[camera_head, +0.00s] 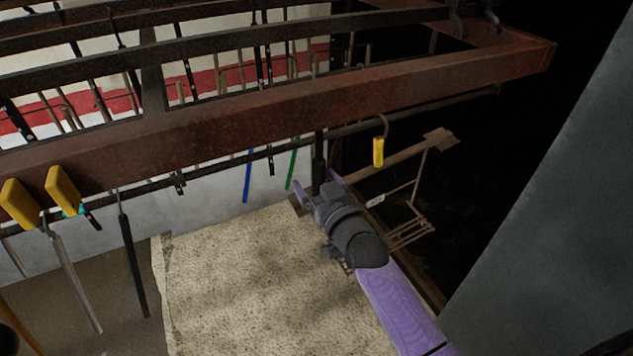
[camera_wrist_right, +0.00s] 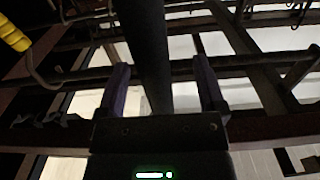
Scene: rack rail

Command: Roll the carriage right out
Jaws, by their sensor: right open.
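A dark upright bar (camera_head: 319,160) hangs below the thin rail (camera_head: 420,109) under the red beam. It may be the carriage's handle; the carriage itself is not clearly made out. My right gripper (camera_head: 322,186) reaches up from below to this bar. Its purple fingers are apart. In the right wrist view the bar (camera_wrist_right: 147,45) passes between the open fingers (camera_wrist_right: 161,78), with a gap visible on both sides. Where the bar meets the rail is too dark to tell. My left gripper is out of view.
A yellow-handled hook (camera_head: 378,152) hangs on the rail just right of my gripper. A thin brown frame (camera_head: 410,225) is behind my right arm. Two yellow blocks (camera_head: 62,190) and several hanging tools are at left. A grey panel (camera_head: 550,190) stands at right.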

